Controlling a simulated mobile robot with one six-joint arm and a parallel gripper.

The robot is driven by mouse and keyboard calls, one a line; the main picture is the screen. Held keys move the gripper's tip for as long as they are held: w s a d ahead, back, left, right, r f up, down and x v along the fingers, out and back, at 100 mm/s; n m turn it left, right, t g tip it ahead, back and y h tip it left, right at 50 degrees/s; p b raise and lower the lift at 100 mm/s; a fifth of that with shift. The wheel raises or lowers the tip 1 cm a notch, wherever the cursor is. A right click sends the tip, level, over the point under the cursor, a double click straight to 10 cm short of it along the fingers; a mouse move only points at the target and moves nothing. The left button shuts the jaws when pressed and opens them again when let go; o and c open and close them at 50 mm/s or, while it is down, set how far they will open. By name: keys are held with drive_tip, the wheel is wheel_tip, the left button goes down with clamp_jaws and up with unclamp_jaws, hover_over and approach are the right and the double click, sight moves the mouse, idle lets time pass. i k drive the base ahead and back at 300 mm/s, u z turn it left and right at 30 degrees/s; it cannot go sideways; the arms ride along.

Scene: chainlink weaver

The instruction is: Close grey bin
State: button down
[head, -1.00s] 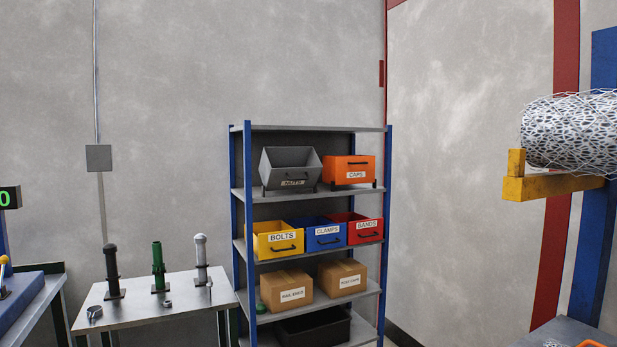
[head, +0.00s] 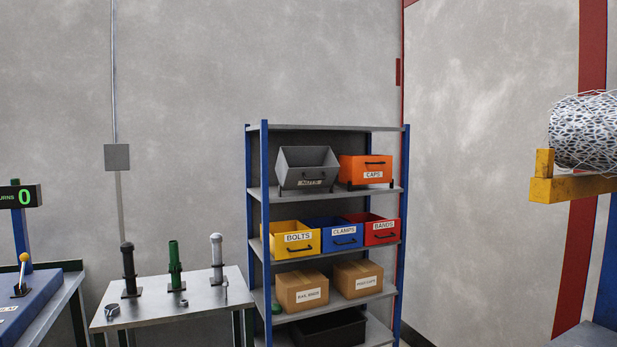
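The grey bin (head: 308,170), labelled NUTS, is on the upper shelf of the blue-and-grey rack (head: 332,129), at the left. It is tilted forward and its open top shows, with a dark handle on its front. An orange bin (head: 366,166) labelled CAPS is beside it at the right and looks shut. My gripper is not in view.
Below are the yellow BOLTS bin (head: 291,244), blue CLAMPS bin (head: 339,239) and red BANDS bin (head: 378,231). Cardboard boxes (head: 301,290) are on the shelf beneath. A side table (head: 190,305) with upright posts stands left. A mesh roll (head: 588,130) is at right.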

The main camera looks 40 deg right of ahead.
sight(308, 171)
drive_tip(key=u, duration=0.1)
drive_tip(key=i, duration=1)
drive_tip(key=z, duration=0.05)
